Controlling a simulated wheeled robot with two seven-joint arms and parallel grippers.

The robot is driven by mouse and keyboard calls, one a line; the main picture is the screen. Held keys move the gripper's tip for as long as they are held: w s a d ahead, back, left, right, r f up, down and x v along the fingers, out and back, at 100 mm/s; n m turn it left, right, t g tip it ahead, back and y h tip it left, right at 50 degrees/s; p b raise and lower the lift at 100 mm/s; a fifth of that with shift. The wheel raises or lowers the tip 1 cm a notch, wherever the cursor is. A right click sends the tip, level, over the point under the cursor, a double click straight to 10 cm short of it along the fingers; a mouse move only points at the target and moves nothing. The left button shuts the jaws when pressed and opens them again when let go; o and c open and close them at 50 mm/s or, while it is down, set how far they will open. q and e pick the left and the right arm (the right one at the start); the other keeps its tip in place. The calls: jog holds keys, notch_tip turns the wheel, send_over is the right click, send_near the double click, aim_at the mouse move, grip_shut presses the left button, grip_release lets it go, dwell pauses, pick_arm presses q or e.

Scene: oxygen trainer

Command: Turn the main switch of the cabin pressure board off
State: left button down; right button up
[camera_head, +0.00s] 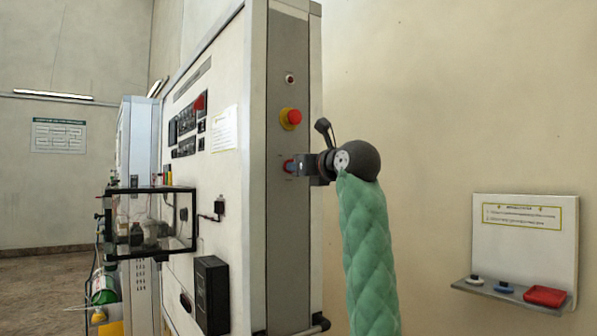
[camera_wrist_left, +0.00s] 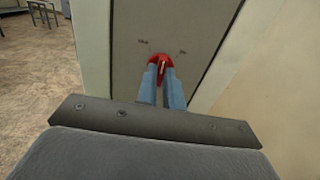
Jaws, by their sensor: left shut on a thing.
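The cabin pressure board (camera_head: 289,215) is a tall cabinet, and its narrow grey side panel faces me. The knob is mostly hidden by the fingers in the head view. My right gripper is not in view.
A wall shelf (camera_head: 510,294) with small items is at the right. The cabinet front carries a glass-sided box (camera_head: 150,222).

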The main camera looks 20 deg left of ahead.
pick_arm(q)
jog(key=shift+n+b, duration=1.2)
jog(key=shift+n, duration=3.1)
jog(key=c, duration=1.5)
grip_release()
